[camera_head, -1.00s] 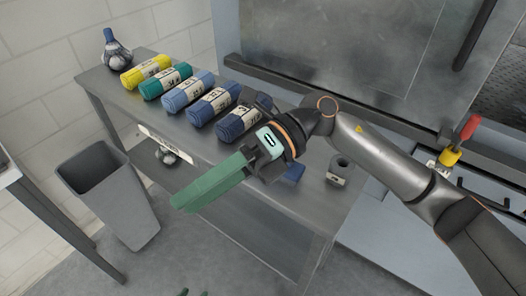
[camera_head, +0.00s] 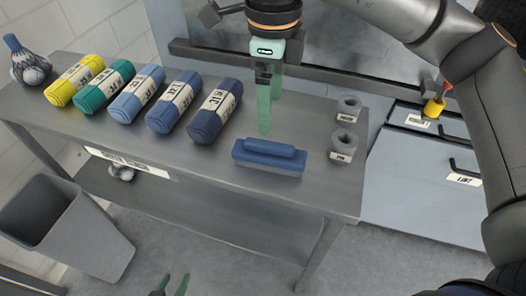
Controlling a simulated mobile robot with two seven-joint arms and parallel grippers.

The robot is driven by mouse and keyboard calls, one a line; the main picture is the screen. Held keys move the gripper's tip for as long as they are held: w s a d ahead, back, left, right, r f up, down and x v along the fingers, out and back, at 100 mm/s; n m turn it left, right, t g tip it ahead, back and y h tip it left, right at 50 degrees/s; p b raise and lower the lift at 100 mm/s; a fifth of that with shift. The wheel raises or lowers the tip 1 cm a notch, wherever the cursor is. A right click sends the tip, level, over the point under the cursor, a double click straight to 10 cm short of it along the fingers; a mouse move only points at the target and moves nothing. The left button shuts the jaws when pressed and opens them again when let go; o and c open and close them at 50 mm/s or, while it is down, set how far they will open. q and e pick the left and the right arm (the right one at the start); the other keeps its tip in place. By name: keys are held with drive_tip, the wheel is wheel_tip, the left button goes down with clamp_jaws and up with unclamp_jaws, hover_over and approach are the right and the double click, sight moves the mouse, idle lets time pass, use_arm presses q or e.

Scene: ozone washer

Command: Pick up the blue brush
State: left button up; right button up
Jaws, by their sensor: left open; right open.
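The blue brush (camera_head: 266,163) lies flat on the grey metal table (camera_head: 215,190), near its front edge and right of the rolled bundles. My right gripper (camera_head: 270,115) comes in from the top with its green fingers pointing down. It is open and empty, just behind and above the brush in the picture, and appears apart from it. My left gripper (camera_head: 171,287) shows only its green fingertips at the bottom edge. It is open and empty, well away from the brush.
Several rolled bundles (camera_head: 171,101) line the table to the left, with a blue-necked item (camera_head: 30,60) beyond. Two grey rings (camera_head: 345,141) stand right of the brush. A grey bin (camera_head: 70,228) stands on the floor.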

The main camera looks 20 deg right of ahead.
sight(270, 143)
wheel_tip(270, 143, down, 6)
drive_tip(key=shift+s+d+r, duration=0.1)
drive_tip(key=shift+w+f, duration=0.2)
drive_tip(key=shift+f, duration=2.75)
clamp_jaws()
